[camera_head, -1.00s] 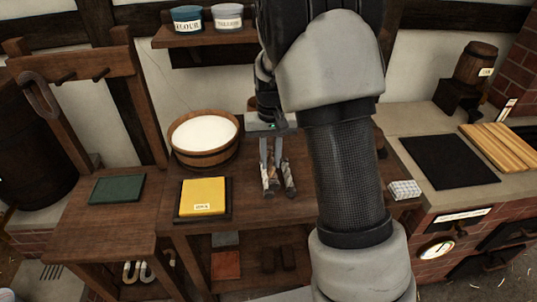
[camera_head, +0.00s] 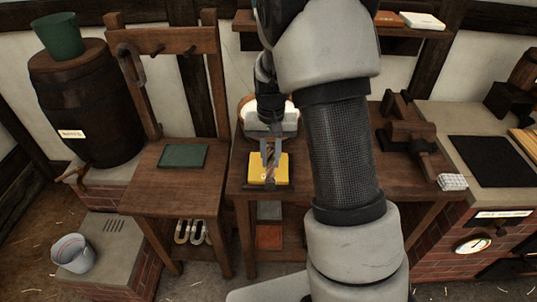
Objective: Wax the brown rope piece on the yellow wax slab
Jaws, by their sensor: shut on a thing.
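The yellow wax slab (camera_head: 284,170) lies in a dark tray on the wooden bench, in the middle of the head view. My gripper (camera_head: 271,158) is over the slab and covers part of it. It is shut on a thin brown piece (camera_head: 270,170), which looks like the brown rope piece, held upright between the fingers. The lower end of the piece appears in front of the slab; I cannot tell whether it touches the wax.
A white-filled wooden tub (camera_head: 285,118) stands behind the slab, partly hidden by my arm. A green pad (camera_head: 184,156) lies on the left bench under a rack with pegs. A wooden clamp-like device (camera_head: 410,132) stands right of my arm. A white checkered block (camera_head: 452,182) lies farther right.

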